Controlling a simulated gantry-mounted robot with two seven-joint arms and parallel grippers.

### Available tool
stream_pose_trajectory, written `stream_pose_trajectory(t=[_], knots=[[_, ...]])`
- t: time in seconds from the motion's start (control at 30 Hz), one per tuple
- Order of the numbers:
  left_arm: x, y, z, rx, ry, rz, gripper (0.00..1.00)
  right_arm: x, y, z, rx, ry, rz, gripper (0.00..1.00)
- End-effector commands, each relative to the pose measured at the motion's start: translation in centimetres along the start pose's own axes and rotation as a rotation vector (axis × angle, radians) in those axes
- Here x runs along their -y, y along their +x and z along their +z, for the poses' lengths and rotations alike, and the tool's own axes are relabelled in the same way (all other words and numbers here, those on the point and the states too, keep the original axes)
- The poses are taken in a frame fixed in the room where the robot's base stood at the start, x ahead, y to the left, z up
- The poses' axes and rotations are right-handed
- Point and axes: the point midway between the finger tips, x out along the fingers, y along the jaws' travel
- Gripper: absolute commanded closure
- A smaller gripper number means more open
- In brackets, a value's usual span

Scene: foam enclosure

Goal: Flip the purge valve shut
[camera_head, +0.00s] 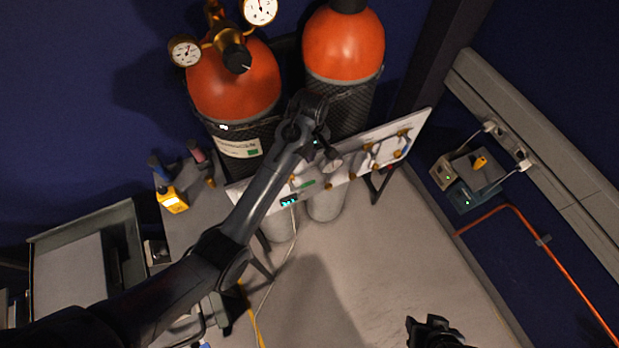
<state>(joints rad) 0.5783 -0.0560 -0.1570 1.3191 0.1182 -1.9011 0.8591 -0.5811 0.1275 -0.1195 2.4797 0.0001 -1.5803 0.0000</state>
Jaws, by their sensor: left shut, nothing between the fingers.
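A white panel (392,149) stands in front of two gas cylinders and carries brass fittings, tubing and small valves. A small green lever (306,184) shows on it beside my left forearm; I cannot tell for certain which part is the purge valve. My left arm reaches in from the lower left, and my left gripper (327,157) is shut and empty at the panel's upper middle. It hides part of the panel, and I cannot tell whether it touches a fitting. My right gripper (435,332) is dark and small at the bottom edge, far from the panel; its fingers are unclear.
Two orange-topped cylinders (343,45) (235,82) stand behind the panel, the left with brass gauges (186,51). A yellow meter (172,199) sits on a grey surface at left. Boxes with plugs (466,177) are at right. The floor (365,265) is mostly clear, with a cable.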

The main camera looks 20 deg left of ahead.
Motion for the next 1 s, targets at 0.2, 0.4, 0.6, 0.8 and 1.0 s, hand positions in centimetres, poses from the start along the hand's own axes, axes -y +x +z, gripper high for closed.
stream_pose_trajectory(t=[0.2, 0.4, 0.6, 0.8, 1.0], knots=[[0.0, 0.0, 0.0, 0.000, 0.000, 0.000, 1.00, 0.1, -0.1, -0.1, -0.002, 0.005, -0.004, 0.57], [0.1, 0.6, 0.0, 0.001, 0.000, -0.002, 1.00, 0.2, -0.1, -0.1, -0.003, 0.009, -0.008, 0.57], [0.1, 3.0, 0.1, 0.003, 0.001, -0.003, 1.00, 0.3, -0.1, -0.1, -0.003, 0.010, -0.009, 0.57], [0.1, 6.6, 0.1, 0.003, 0.001, -0.004, 1.00, 0.3, 0.0, -0.1, -0.003, 0.010, -0.008, 0.57], [0.1, 10.2, 0.1, 0.003, 0.000, -0.003, 1.00, 0.2, 0.1, 0.0, -0.003, 0.006, -0.006, 0.57]])
